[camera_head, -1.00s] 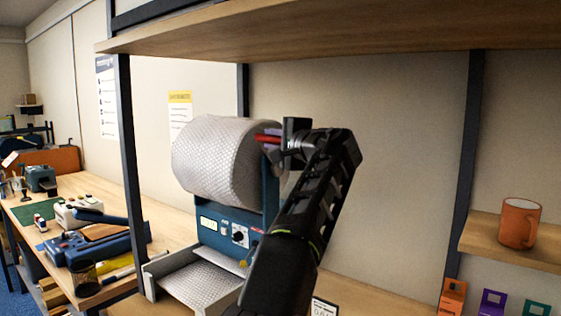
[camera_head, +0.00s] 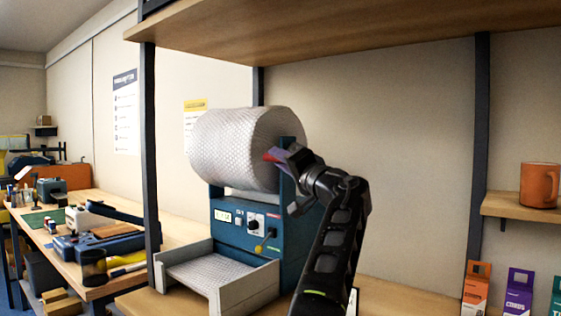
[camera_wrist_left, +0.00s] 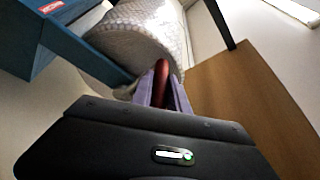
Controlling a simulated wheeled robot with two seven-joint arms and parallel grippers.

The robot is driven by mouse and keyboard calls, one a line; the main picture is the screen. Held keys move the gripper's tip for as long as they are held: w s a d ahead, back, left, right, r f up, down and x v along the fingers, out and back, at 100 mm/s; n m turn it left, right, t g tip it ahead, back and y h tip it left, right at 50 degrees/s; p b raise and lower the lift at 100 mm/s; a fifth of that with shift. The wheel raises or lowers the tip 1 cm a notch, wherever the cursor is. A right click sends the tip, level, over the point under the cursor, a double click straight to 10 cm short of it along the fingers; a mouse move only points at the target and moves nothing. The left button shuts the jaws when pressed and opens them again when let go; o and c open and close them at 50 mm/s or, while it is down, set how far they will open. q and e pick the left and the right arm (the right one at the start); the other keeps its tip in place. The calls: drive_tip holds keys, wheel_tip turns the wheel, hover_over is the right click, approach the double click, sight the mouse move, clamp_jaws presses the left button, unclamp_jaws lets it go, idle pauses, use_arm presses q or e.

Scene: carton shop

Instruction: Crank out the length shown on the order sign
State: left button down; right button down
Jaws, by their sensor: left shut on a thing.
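A bubble-wrap roll (camera_head: 235,145) sits on top of a blue dispenser machine (camera_head: 240,234) with a small lit display (camera_head: 222,216), a black knob (camera_head: 253,227) and a yellow-tipped lever (camera_head: 259,248). My left gripper (camera_head: 275,156) is shut on the red crank handle (camera_head: 269,156) at the roll's right end. The left wrist view shows the red handle (camera_wrist_left: 161,79) between the purple fingers, with the roll (camera_wrist_left: 140,35) behind. The crank arm is mostly hidden. A white sign (camera_head: 353,300) is almost wholly hidden behind my left arm. My right gripper is out of view.
A grey tray (camera_head: 245,290) with bubble wrap lies in front of the machine. A wooden shelf (camera_head: 350,35) hangs above, on dark posts. A cluttered bench stands at left.

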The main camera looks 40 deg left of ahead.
use_arm(q)
drive_tip(key=shift+w+f+b, duration=0.2)
drive_tip(key=shift+f+b, duration=0.15)
drive_tip(key=shift+f, duration=0.4)
drive_tip(key=shift+w+f+b, duration=0.2)
drive_tip(key=shift+f+b, duration=0.1)
drive_tip(key=shift+f, duration=0.45)
